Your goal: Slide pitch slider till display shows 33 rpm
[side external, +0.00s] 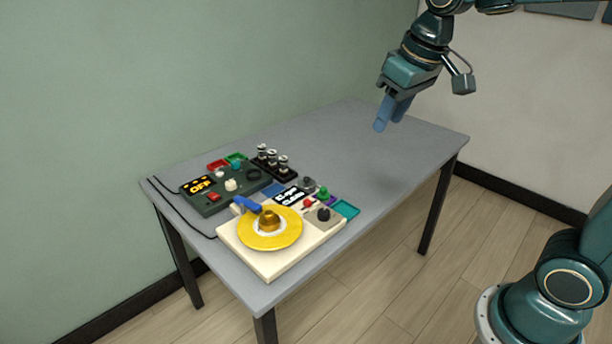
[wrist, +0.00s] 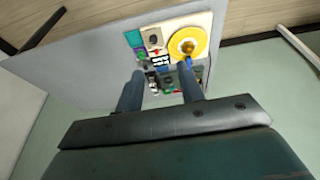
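A cream turntable unit (side external: 262,264) sits on the near end of the table, with a yellow disc (side external: 283,238) and a blue arm piece (side external: 247,204) on it. Its small dark display (side external: 290,195) has white text too small to read surely. A black knob (side external: 323,214) stands on a grey panel at its right; I cannot tell whether this is the pitch slider. My gripper (side external: 388,115) is high above the far right of the table, away from the unit, touching nothing. In the wrist view my gripper (wrist: 160,70) has its two fingers apart and empty.
A dark green box (side external: 212,205) with a lit "OFF" display (side external: 199,185) stands behind the turntable. A black rack (side external: 273,165) of small jars, red (side external: 217,165) and green (side external: 236,158) trays and a teal tray (side external: 346,209) are close by. The table's far right is clear.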

